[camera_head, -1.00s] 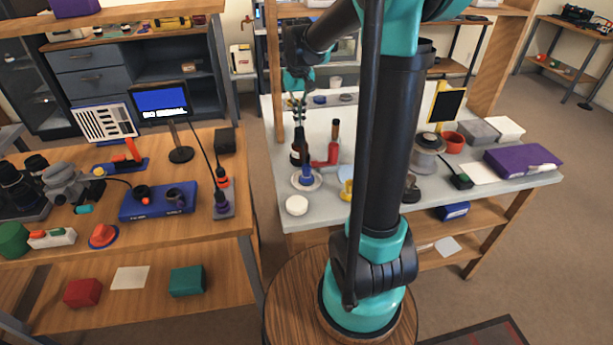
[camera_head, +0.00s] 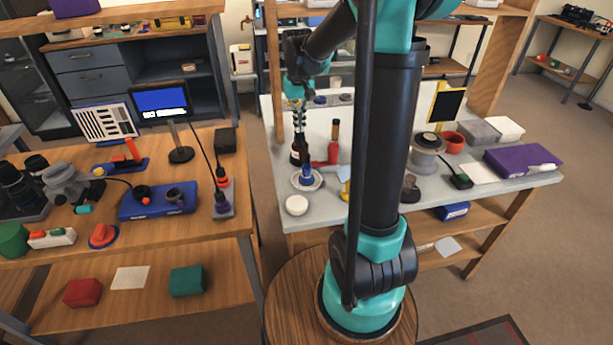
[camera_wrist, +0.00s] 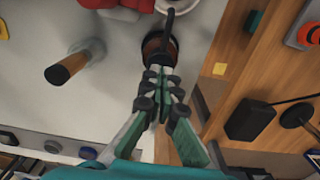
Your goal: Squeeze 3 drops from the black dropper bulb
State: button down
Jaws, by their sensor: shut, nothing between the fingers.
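A dark brown bottle (camera_head: 299,155) stands upright near the left end of the grey-white bench. My gripper (camera_head: 299,130) points down just above its top, with its fingers together and nothing held between them. In the wrist view the closed fingertips (camera_wrist: 157,72) overlap the brown bottle (camera_wrist: 157,46). A thin dark rod (camera_wrist: 169,22) shows beyond the fingertips, and I cannot tell whether it belongs to the bottle. The black dropper bulb cannot be made out clearly; the fingers cover part of the bottle's top. I cannot tell whether the fingers touch the bottle.
A white dish with a blue item (camera_head: 306,180) and a white disc (camera_head: 297,205) lie in front of the bottle. A wooden post (camera_head: 274,80) rises at the bench's left edge. A wooden table (camera_head: 100,215) stands left.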

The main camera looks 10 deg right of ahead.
jog(key=shift+r, duration=1.4)
jog(key=shift+r, duration=0.1)
notch_tip(320, 180, up, 6)
jog(key=shift+f, duration=0.1)
dwell(0.5)
jog(key=s+d+f+t, duration=0.1)
jog(key=s+f, duration=0.5)
jog(key=s, duration=0.1)
jog(key=s+d+f+t, duration=0.1)
jog(key=s+f, duration=0.5)
jog(key=s, duration=0.1)
jog(key=s+d+f+t, duration=0.2)
jog(key=s+f, duration=0.4)
jog(key=s, duration=0.2)
jog(key=shift+f, duration=0.4)
jog(key=shift+s, duration=0.1)
